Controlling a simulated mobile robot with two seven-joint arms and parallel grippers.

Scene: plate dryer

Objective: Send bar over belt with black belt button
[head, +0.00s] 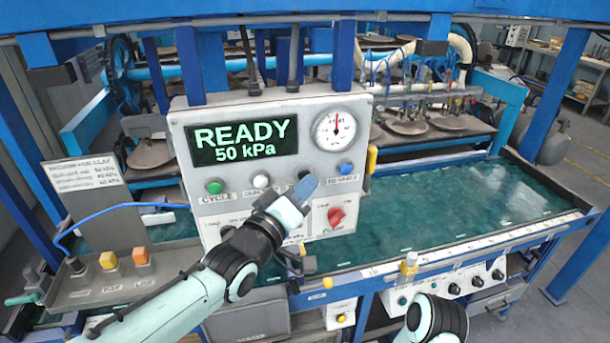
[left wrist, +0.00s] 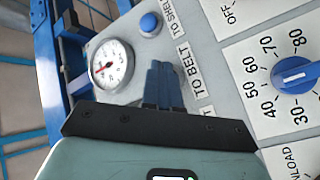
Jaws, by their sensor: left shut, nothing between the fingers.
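The grey control panel (head: 381,110) shows READY and 50 kPa on its display (head: 243,142). My left gripper (head: 305,187) is shut and empty, its blue fingertips at the panel's button row. In the left wrist view the shut fingers (left wrist: 162,84) lie beside the TO BELT label (left wrist: 194,72) and cover the button spot there. The black belt button is mostly hidden behind them; contact cannot be told. The bar with suction cups (head: 420,95) hangs at the back, over round plates. The green belt (head: 430,210) runs to the right. My right gripper is out of view.
A blue button (head: 345,167), labelled TO SHELF, is just right of the fingers. A green button (head: 214,187), red knob (head: 335,215) and pressure gauge (head: 335,130) share the panel. A blue dial (left wrist: 294,74) is close by. A side console (head: 110,285) stands left.

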